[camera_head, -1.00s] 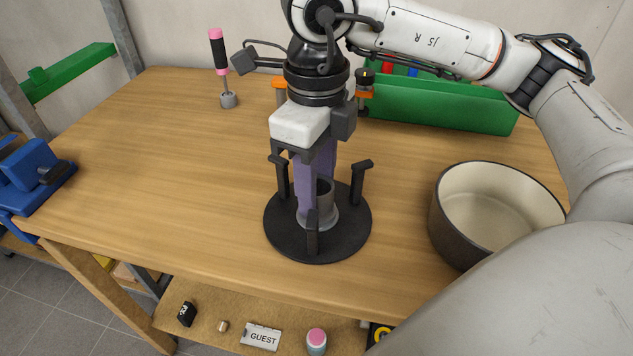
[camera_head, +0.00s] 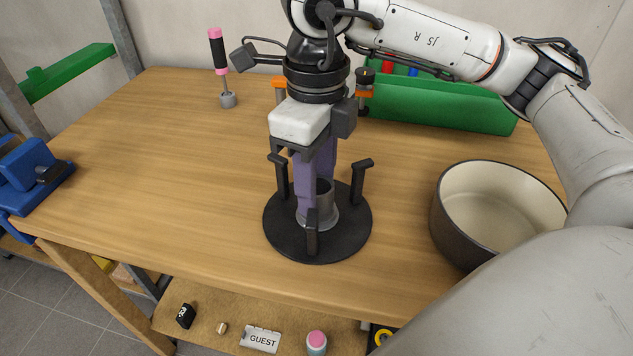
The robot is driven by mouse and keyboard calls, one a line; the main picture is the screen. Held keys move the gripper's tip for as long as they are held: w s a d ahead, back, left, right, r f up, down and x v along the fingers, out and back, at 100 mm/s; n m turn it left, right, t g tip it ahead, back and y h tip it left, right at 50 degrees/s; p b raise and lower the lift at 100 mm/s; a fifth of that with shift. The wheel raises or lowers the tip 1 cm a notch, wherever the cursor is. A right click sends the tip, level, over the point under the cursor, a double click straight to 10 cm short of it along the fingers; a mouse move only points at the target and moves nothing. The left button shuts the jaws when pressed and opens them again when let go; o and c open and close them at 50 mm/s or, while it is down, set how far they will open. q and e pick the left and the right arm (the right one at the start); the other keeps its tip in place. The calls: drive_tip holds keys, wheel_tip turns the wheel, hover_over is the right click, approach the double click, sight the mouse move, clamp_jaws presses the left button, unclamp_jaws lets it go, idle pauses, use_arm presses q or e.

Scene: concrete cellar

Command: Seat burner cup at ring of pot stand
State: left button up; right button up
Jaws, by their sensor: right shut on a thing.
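The pot stand (camera_head: 346,238) is a round black plate with several upright posts, standing on the wooden workbench. The grey metal burner cup (camera_head: 327,212) is upright at the middle of the plate, between the posts. My right gripper (camera_head: 317,200) points straight down, and its purple fingers are shut on the cup's wall. The fingers and the front post hide part of the cup. The ring is hidden beneath the cup, so I cannot tell whether the cup's base rests in it. My left gripper is not in view.
A dark pot with a cream inside (camera_head: 497,208) stands right of the stand. A green bin (camera_head: 440,106) is behind. A pink-and-black handled tool (camera_head: 220,65) stands at the back left. A blue vise (camera_head: 30,175) is at the left edge. The bench's left half is clear.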

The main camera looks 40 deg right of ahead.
use_arm(q)
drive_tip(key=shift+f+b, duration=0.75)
drive_tip(key=shift+b, duration=0.05)
use_arm(e)
drive_tip(key=shift+f, duration=0.8)
drive_tip(key=o, duration=1.2)
drive_tip(key=shift+r, duration=0.75)
wheel_tip(320, 180, up, 8)
drive_tip(key=shift+r+p, duration=0.1)
drive_tip(key=shift+p, duration=0.8)
drive_tip(key=shift+r, duration=0.35)
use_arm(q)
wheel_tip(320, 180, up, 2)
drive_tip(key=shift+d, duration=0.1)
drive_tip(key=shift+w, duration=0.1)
